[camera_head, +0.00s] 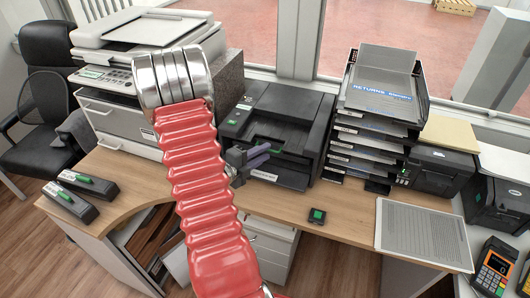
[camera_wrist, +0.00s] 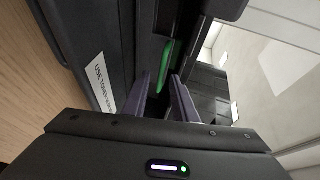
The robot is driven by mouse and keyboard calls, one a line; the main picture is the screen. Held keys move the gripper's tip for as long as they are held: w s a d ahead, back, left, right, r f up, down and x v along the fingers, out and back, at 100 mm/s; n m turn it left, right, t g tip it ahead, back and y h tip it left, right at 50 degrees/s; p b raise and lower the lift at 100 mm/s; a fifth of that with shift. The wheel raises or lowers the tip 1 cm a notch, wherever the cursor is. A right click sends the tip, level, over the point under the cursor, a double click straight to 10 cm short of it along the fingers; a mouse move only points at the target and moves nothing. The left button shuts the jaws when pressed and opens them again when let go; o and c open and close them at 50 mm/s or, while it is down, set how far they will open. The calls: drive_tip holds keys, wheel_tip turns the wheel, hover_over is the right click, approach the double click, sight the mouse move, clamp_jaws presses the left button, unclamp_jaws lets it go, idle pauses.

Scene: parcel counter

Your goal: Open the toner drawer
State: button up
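The black printer (camera_head: 283,110) stands on the counter at mid-picture in the head view. Its dark front fills the left of the wrist view, with a white label (camera_wrist: 101,84) on which "USE TONER" can be read. A green bar (camera_wrist: 166,64) on that front lies just beyond my fingertips in the wrist view. My gripper (camera_head: 257,159) is in front of the printer, partly hidden by my red arm. In the wrist view my gripper (camera_wrist: 162,88) is open, with a gap between its two purple-grey fingers and nothing held. Whether the fingers touch the bar I cannot tell.
A large white copier (camera_head: 120,85) stands left of the printer. A stack of dark trays (camera_head: 375,110) stands close on its right.

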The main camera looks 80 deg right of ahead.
drive_tip(key=shift+s+d+f, duration=0.15)
drive_tip(key=shift+s+d, duration=0.2)
drive_tip(key=shift+d, duration=0.25)
drive_tip(key=shift+c, duration=0.3)
clamp_jaws()
drive_tip(key=shift+f, duration=0.1)
idle(0.7)
